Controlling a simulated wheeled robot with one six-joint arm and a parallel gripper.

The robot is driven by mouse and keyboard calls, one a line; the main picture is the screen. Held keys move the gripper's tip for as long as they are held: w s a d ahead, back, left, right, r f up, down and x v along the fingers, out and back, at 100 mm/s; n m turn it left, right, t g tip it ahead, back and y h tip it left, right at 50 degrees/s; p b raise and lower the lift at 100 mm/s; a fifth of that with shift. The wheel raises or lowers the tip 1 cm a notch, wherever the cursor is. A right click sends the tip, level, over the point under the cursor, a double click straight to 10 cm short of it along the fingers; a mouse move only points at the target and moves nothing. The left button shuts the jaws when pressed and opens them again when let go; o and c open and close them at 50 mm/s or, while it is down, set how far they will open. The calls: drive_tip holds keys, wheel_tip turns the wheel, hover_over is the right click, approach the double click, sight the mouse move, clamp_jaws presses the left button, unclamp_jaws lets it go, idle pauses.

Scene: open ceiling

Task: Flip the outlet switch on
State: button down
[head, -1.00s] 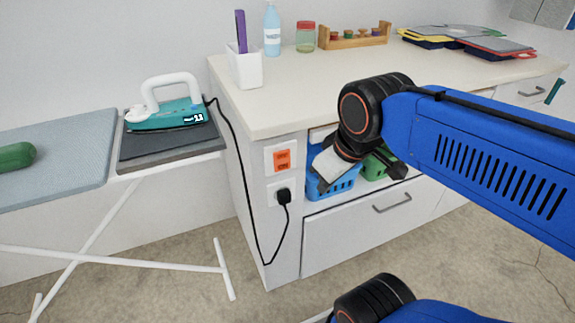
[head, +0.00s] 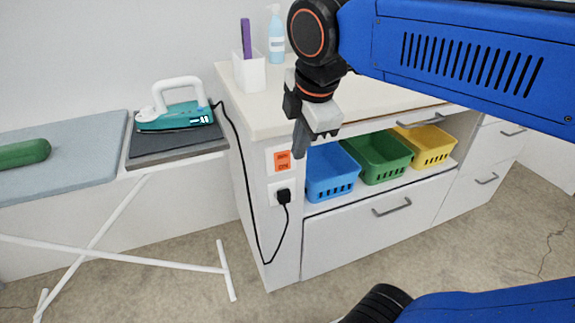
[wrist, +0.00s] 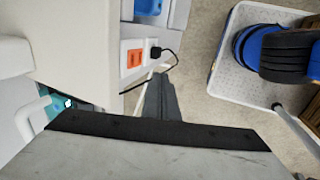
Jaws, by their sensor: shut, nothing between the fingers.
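The orange outlet switch (head: 283,161) is on a white plate on the end panel of the counter, above a socket with a black plug (head: 283,196) in it. The switch also shows in the wrist view (wrist: 134,58), with the plug (wrist: 155,52) beside it. My gripper (head: 299,152) is shut and empty, pointing down just to the right of the switch in the head view. Its fingers (wrist: 160,100) show close together in the wrist view. I cannot tell whether the fingertips touch the plate. The switch's position is too small to read.
The counter (head: 270,112) holds a white cup (head: 249,72) and a bottle (head: 276,40). Blue (head: 330,175), green (head: 378,158) and yellow (head: 428,147) baskets sit on the shelf below. A teal iron (head: 175,117) stands on the ironing board at left, its black cord hanging by the panel.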

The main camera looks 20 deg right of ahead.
sight(286, 164)
drive_tip(key=shift+f, duration=0.1)
drive_tip(key=shift+w+f, duration=1.2)
drive_tip(key=shift+f, duration=0.45)
drive_tip(key=shift+w+f, duration=1.2)
drive_tip(key=shift+f, duration=0.4)
drive_tip(key=shift+w+f, duration=1.2)
drive_tip(key=shift+f, duration=0.45)
drive_tip(key=shift+w, duration=0.1)
drive_tip(key=shift+w+f, duration=0.1)
drive_tip(key=shift+f, duration=0.1)
drive_tip(key=shift+r, duration=0.1)
